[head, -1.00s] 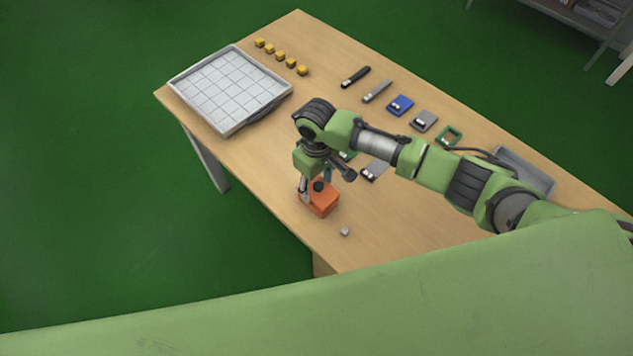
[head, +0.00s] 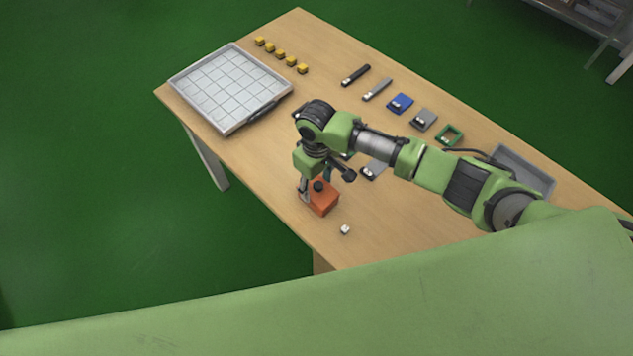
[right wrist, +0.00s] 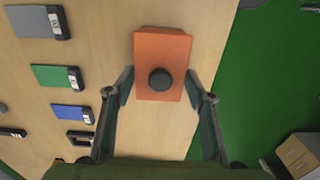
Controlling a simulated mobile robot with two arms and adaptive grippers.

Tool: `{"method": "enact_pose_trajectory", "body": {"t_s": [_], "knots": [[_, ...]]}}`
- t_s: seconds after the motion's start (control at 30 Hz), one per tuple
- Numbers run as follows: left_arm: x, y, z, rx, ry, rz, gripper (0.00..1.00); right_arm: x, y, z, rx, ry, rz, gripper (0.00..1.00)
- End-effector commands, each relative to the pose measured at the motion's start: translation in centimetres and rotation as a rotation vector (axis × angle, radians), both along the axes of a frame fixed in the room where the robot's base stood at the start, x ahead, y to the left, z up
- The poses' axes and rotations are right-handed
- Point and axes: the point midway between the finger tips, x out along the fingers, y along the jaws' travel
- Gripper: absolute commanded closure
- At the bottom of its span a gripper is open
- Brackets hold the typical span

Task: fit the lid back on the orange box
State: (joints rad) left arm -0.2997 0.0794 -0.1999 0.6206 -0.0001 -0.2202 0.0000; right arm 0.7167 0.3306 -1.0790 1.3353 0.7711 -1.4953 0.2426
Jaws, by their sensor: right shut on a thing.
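The orange box (head: 325,203) stands near the front edge of the wooden table, partly hidden by my right gripper. Its orange lid (right wrist: 178,60) with a round black knob (right wrist: 160,80) lies on top of it, seen from above in the right wrist view. A strip of the box shows beyond the lid's far edge. My right gripper (right wrist: 160,92) points down, with one finger on each side of the lid, and is shut on it. I cannot tell whether the lid sits fully down. My left gripper is not in view.
A small white cube (head: 345,230) lies just right of the box. A gridded tray (head: 279,96) and several yellow cubes (head: 282,55) are at the far left. Blue (head: 400,103), grey and green items lie behind my arm, near a grey bin (head: 528,172).

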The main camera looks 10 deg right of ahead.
Motion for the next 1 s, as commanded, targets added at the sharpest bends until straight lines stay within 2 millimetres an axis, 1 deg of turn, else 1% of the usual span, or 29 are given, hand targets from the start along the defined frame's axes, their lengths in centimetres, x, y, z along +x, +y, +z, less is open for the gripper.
{"method": "enact_pose_trajectory", "body": {"t_s": [0.27,0.6,1.0], "knots": [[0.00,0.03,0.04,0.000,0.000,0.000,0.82,0.02,-0.03,0.03,-0.001,-0.001,0.000,0.72],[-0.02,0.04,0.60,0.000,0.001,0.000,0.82,0.03,-0.09,-0.09,-0.001,0.000,-0.001,0.72],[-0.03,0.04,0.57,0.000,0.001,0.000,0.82,0.04,-0.07,-0.18,-0.001,-0.001,0.000,0.72]]}}
